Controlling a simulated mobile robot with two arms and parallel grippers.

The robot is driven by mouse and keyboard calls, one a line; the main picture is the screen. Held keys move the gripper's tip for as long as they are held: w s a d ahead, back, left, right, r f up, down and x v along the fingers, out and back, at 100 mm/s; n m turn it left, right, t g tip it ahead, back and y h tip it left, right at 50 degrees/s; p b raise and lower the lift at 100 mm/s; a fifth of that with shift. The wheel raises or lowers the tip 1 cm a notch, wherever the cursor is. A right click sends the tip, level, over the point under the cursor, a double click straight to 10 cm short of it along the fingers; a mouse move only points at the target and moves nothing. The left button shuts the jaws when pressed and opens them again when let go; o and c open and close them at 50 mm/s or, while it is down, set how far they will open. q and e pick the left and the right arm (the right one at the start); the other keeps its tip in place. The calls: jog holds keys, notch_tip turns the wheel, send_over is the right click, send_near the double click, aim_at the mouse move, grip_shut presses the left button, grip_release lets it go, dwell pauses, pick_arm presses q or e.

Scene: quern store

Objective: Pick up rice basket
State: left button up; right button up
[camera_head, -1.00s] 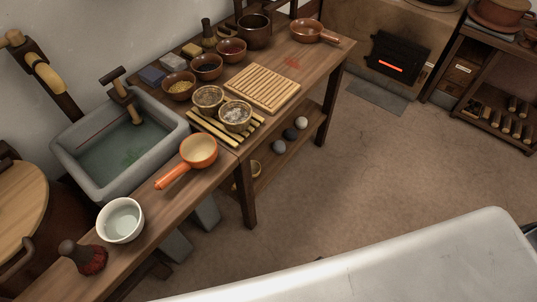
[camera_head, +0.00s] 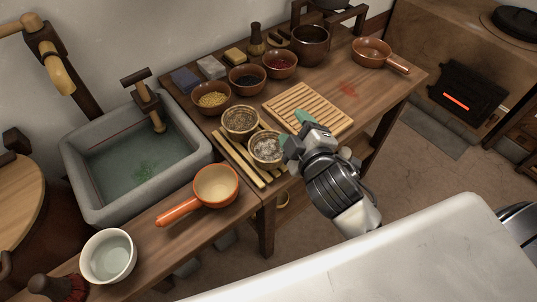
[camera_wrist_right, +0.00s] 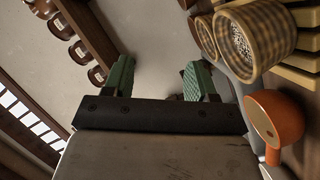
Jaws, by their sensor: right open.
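Two small woven baskets stand on a slatted wooden rack (camera_head: 232,160) on the counter. The nearer one, with pale grains like rice (camera_head: 267,160), is the rice basket; it also shows in the right wrist view (camera_wrist_right: 275,35) at the upper right. The other basket (camera_head: 240,133) stands behind it with darker contents. My right gripper (camera_head: 294,130) is open, with green finger pads, just right of the rice basket. In the right wrist view the jaws (camera_wrist_right: 160,79) are apart and empty, and the basket is outside them. My left gripper is not in view.
An orange-handled pan (camera_head: 216,187) and a white bowl (camera_head: 109,256) stand in front on the counter. A ribbed wooden board (camera_head: 307,108) lies behind my gripper. Bowls (camera_head: 212,97) line the back. A stone sink (camera_head: 85,190) is at left.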

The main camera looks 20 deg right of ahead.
jog(key=w+a+r+n+t+y, duration=0.15)
jog(key=a+r+n+y, duration=0.25)
jog(key=r+n+y, duration=0.4)
jog(key=a+r+n+t+y, duration=0.3)
jog(key=a+r+n+y, duration=0.2)
jog(key=n, duration=0.4)
jog(key=s+a+r+n+g+y, duration=0.1)
jog(key=s+a+n+g+y, duration=0.2)
jog(key=n+g, duration=0.45)
jog(key=s+a+n+g+y, duration=0.1)
jog(key=a+n+g+y, duration=0.3)
jog(key=n, duration=0.7)
jog(key=n+g+h, duration=0.8)
jog(key=n+h, duration=1)
jog(key=n, duration=0.2)
send_near(282, 153)
jog(key=shift+w+a+f+p, duration=0.15)
jog(key=shift+a+f+p, duration=0.1)
jog(key=shift+f, duration=1.05)
jog(key=shift+w+a+f+p, duration=0.15)
jog(key=shift+a+f, duration=0.15)
jog(key=shift+f, duration=1.05)
jog(key=shift+w+a+f+p, duration=0.15)
jog(key=shift+a+f, duration=0.1)
jog(key=shift+f, duration=1.05)
jog(key=shift+s, duration=0.1)
grip_shut()
